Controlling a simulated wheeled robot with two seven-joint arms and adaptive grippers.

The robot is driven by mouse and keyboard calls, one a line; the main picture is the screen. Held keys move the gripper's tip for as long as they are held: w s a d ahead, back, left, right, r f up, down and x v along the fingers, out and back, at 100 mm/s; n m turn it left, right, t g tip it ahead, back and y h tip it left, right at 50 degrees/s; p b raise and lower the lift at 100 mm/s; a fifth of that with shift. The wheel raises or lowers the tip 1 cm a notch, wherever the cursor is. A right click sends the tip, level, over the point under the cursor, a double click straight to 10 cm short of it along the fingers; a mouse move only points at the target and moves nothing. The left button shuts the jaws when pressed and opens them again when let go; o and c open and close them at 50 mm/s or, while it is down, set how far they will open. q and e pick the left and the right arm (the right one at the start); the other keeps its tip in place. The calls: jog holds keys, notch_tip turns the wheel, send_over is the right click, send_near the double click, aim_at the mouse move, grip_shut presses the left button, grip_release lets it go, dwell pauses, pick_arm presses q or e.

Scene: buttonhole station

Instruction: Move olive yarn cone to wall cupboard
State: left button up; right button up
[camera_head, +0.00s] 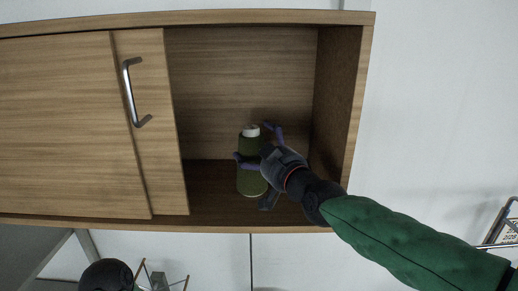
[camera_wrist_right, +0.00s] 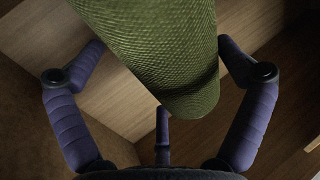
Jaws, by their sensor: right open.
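The olive yarn cone (camera_head: 251,178) stands upright inside the open right part of the wall cupboard (camera_head: 231,229), with its white top showing. My right gripper (camera_head: 256,146) reaches in from the right, its purple fingers around the cone's upper half. In the right wrist view the fingers (camera_wrist_right: 162,75) are spread, with the green cone (camera_wrist_right: 165,45) between and beyond them; I see no clear contact. The cone's base appears to be on the cupboard floor. My left gripper is not in view.
The cupboard's sliding doors (camera_head: 75,130), with a metal handle (camera_head: 132,93), cover its left part. The cupboard's right side wall (camera_head: 338,95) is close to my right arm. Open room shows above the cone. A wire rack (camera_head: 500,225) is at the far right.

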jog(key=shift+a, duration=0.15)
jog(key=shift+s, duration=0.35)
jog(key=v, duration=1.1)
jog(key=shift+d, duration=0.2)
jog(key=shift+s+f, duration=0.1)
dwell(0.8)
